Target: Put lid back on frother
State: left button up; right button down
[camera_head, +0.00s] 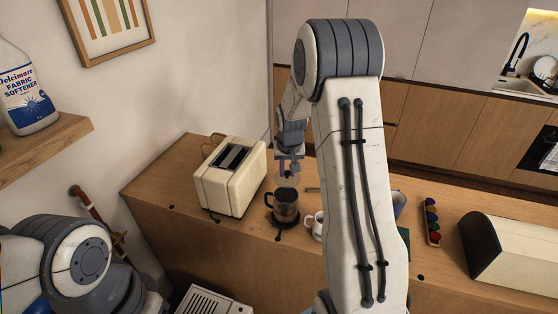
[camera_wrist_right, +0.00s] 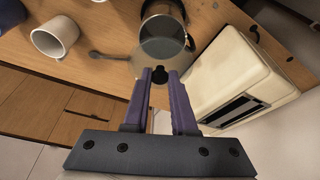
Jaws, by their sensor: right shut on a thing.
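The frother (camera_head: 285,207) is a dark jug with a handle, standing on the wooden counter beside the toaster. It also shows in the wrist view (camera_wrist_right: 163,12), at the top. My right gripper (camera_head: 288,168) is above the frother, pointing down. In the wrist view its purple fingers (camera_wrist_right: 160,76) are shut on the dark knob of a clear round lid (camera_wrist_right: 150,58). The lid (camera_head: 287,180) looks held just above the frother's mouth; I cannot tell whether it touches the rim. My left gripper is out of view; only part of my left arm shows at lower left.
A cream toaster (camera_head: 231,182) stands close on the left. A white mug (camera_head: 315,225) is close on the right, with a dark spoon (camera_wrist_right: 108,56) near it. Farther right are a rack of colored capsules (camera_head: 432,222) and a cream box (camera_head: 515,255). My right arm hides part of the counter.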

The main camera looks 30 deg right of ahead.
aim_at(287, 180)
jog(key=shift+b+x, duration=0.95)
jog(key=shift+x, duration=0.25)
jog(key=f+b, duration=0.1)
jog(key=f, duration=0.1)
jog(key=f+b, duration=0.2)
jog(key=shift+s+a, duration=0.15)
jog(key=shift+s, duration=0.05)
jog(key=shift+r, duration=0.1)
jog(key=shift+f, duration=0.2)
dwell(1.1)
jog(key=c, duration=0.6)
grip_release()
jog(key=shift+c, duration=0.2)
jog(key=o, duration=0.5)
